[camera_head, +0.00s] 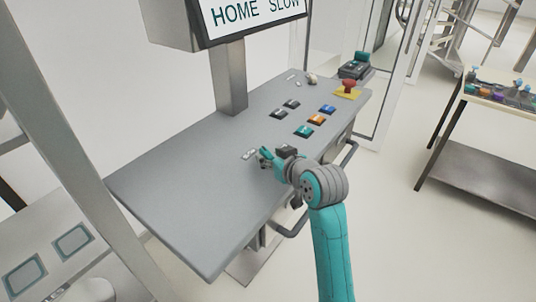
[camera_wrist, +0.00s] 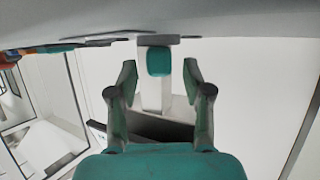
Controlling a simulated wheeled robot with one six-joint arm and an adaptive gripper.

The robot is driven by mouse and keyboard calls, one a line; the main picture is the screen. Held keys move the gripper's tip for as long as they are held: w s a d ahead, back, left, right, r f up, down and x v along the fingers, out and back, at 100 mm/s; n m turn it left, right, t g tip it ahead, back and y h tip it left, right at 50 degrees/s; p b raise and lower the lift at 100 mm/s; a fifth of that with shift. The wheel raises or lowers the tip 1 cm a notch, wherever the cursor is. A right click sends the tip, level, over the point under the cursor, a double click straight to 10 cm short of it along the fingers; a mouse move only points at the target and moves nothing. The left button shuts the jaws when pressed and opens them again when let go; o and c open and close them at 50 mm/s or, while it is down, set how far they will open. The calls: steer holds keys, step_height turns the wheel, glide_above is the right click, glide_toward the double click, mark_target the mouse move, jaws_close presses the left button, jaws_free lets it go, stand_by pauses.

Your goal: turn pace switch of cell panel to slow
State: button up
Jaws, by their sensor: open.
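The cell panel (camera_head: 190,185) is a long grey sloped console in the head view. A screen (camera_head: 252,14) above it reads "HOME SLOW". My gripper (camera_head: 265,156) is low over the near middle of the panel, beside a small pale label (camera_head: 249,155). In the wrist view my gripper (camera_wrist: 160,82) is open, with a finger on each side. A teal block (camera_wrist: 159,61) on a grey plate shows between the fingertips, with clear gaps either side. It looks like the switch lever, but its setting cannot be read. In the head view my gripper hides most of this spot.
Blue (camera_head: 327,109), orange (camera_head: 316,119) and green (camera_head: 304,131) buttons and two dark ones lie farther along the panel. A red emergency stop (camera_head: 348,87) on yellow is near the far end. A grey post (camera_head: 229,80) carries the screen. The panel's left part is bare.

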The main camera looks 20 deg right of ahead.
steer(key=shift+x, duration=1.1)
jaws_close()
steer(key=n+g+y, duration=0.1)
steer(key=n+y, duration=0.2)
steer(key=shift+d+y, duration=0.2)
steer(key=shift+y, duration=0.1)
steer(key=shift+a+n+g+y, duration=0.1)
steer(key=shift+n+g+y, duration=0.6)
steer(key=shift+n+y, duration=0.4)
